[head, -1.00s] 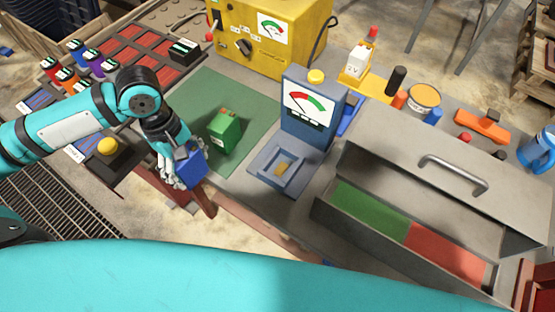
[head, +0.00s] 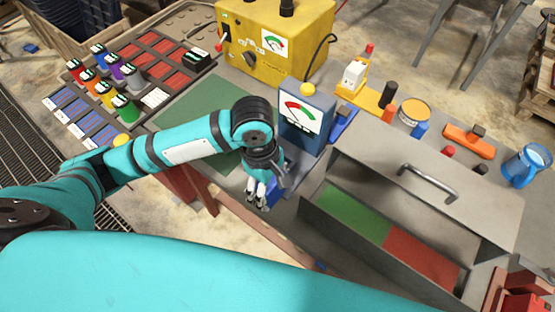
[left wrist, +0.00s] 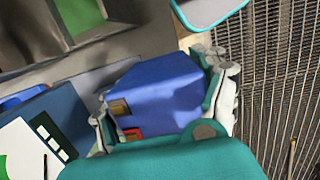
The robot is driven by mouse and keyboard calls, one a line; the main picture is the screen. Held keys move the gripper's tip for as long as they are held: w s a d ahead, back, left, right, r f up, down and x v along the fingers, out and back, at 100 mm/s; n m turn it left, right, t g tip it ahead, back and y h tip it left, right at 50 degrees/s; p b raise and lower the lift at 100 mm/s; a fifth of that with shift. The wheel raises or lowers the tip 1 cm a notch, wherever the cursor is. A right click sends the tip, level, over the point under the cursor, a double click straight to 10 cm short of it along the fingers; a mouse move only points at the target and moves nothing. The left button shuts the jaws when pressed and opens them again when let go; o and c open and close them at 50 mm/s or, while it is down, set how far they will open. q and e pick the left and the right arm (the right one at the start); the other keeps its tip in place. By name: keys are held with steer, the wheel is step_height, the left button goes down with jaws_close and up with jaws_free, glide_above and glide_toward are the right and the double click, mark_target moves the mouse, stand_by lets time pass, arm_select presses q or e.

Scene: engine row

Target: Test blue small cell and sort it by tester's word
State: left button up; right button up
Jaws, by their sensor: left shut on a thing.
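My left gripper (head: 262,196) is shut on the blue cell (left wrist: 160,88). In the left wrist view the cell sits between the two fingers, with a brass contact and a red contact on one face. In the head view the cell is mostly hidden by the gripper. The blue-grey tester (head: 306,143), with a red-green dial and yellow top button, stands just beyond the gripper; its tray is hidden. The sorting box (head: 318,232) has a green compartment (head: 352,212) at left and a red one (head: 422,258) at right. My right gripper is not in view.
A yellow machine (head: 275,45) stands at the back. A rack with several coloured cells (head: 125,108) is at left, by a green mat (head: 195,105). Right of the tester are a tape roll (head: 415,112), an orange tool (head: 467,138) and a blue mug (head: 525,165).

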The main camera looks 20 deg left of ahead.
arm_select(q)
steer(key=w, duration=0.3)
steer(key=w+a, duration=0.1)
steer(key=w, duration=0.2)
steer(key=w+p, duration=0.1)
steer(key=w, duration=0.2)
steer(key=shift+a+f, duration=0.15)
steer(key=shift+f, duration=0.15)
steer(key=shift+w, duration=0.35)
steer(key=shift+w+a+f, duration=0.1)
steer(key=shift+f, duration=0.1)
steer(key=shift+f+p, duration=0.55)
steer(key=shift+f, duration=1.1)
steer(key=o, duration=1.8)
steer(key=shift+f, duration=0.15)
